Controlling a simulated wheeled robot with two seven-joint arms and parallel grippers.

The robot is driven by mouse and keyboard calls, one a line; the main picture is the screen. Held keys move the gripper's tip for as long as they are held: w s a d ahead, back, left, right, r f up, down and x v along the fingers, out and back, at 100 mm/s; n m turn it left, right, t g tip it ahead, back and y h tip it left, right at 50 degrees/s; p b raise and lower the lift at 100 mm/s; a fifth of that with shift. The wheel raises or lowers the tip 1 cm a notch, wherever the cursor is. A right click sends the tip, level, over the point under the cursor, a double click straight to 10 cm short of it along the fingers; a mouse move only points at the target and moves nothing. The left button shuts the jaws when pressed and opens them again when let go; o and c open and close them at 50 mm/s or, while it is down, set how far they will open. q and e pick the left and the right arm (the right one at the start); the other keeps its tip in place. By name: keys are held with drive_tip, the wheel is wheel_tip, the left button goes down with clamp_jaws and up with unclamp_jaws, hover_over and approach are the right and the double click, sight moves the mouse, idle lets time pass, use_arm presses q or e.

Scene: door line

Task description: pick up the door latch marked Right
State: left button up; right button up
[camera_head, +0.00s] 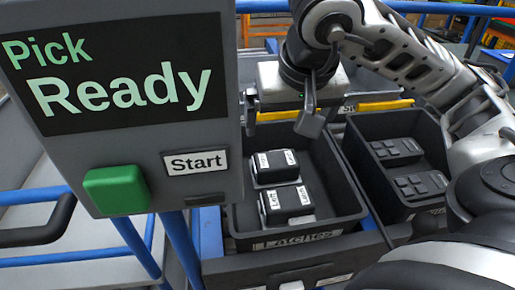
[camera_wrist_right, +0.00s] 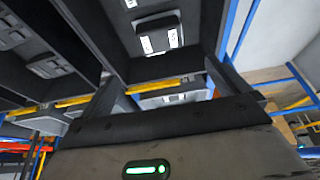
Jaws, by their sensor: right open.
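Two black door latches with white labels lie in the black bin labelled Latches (camera_head: 345,188). The nearer latch (camera_head: 287,205) has a label that seems to read Left. The farther latch (camera_head: 274,168) has labels too small to read surely. My right gripper (camera_head: 281,112) is open and empty, above the far end of the bin and apart from the latches. In the right wrist view my right gripper (camera_wrist_right: 163,82) shows two spread fingers, with a labelled latch (camera_wrist_right: 160,36) beyond them. My left gripper is not in view.
A grey panel with a Pick Ready screen (camera_head: 120,75) and a green button (camera_head: 117,190) stands close at the left. A second black bin (camera_head: 365,165) with dark keypad-like parts (camera_head: 421,186) sits at the right. Blue rails (camera_head: 80,257) run below the panel.

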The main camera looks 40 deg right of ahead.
drive_tip(key=b, duration=0.3)
approach(276, 157)
drive_tip(key=x, duration=0.4)
drive_tip(key=shift+s+f, duration=0.35)
drive_tip(key=shift+f, duration=0.05)
drive_tip(key=shift+x, duration=0.85)
drive_tip(key=x, duration=0.2)
drive_tip(key=b+x, duration=0.1)
drive_tip(key=x, duration=0.1)
drive_tip(key=shift+w, duration=0.45)
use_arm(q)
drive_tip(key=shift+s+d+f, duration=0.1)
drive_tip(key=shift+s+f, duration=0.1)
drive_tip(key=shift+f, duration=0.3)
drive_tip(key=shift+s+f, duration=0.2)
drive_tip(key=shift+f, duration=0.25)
use_arm(e)
drive_tip(key=c, duration=1)
drive_tip(key=shift+d, duration=0.1)
drive_tip(key=shift+c, duration=1)
drive_tip(key=shift+r, duration=0.15)
